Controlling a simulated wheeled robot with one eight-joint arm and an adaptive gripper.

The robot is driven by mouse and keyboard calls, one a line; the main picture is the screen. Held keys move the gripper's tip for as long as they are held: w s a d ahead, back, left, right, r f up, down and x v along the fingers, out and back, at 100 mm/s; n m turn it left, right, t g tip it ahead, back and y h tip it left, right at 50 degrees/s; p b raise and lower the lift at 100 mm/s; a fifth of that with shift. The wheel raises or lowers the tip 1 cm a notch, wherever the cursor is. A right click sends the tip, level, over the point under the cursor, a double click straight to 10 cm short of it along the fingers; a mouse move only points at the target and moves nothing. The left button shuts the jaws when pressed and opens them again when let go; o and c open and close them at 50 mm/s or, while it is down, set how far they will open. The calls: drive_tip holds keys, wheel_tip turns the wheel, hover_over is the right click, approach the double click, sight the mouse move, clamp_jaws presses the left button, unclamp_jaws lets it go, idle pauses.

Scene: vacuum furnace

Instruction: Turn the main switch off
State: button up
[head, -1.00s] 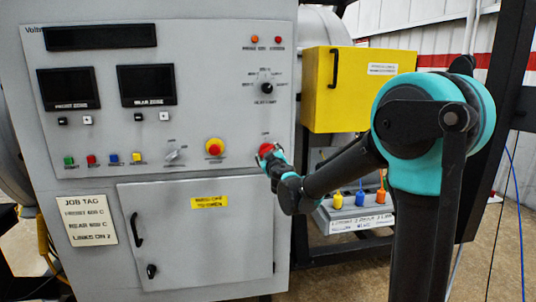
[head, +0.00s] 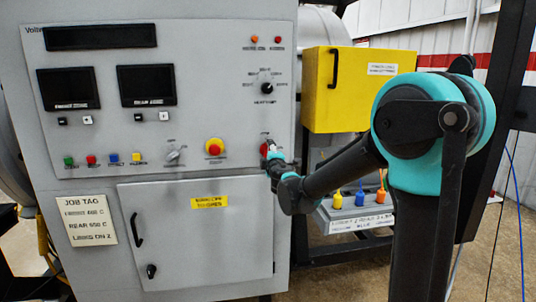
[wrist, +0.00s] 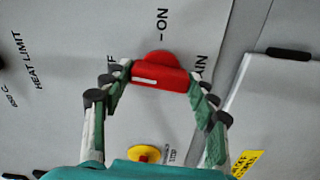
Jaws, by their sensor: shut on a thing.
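The main switch is a red knob with a bar handle (wrist: 160,75) on the grey panel. In the wrist view the bar lies nearly level, and its white mark is towards the left end, on the side of a partly hidden label ending in "F". "ON" is printed above the knob, and part of "MAIN" shows at right. My gripper (wrist: 160,73) is shut on the bar, one finger at each end.
A red and yellow stop button (head: 214,147) is left of the switch. The heat limit knob (head: 267,88) is above it. A grey cabinet door (head: 200,240) lies below. A yellow box (head: 345,90) juts out at right, above small coloured-topped items (head: 360,198).

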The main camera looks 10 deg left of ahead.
drive_tip(key=shift+n, duration=0.7)
drive_tip(key=o, duration=1.2)
drive_tip(key=shift+c, duration=0.2)
drive_tip(key=shift+s, duration=0.1)
drive_tip(key=v, duration=1.2)
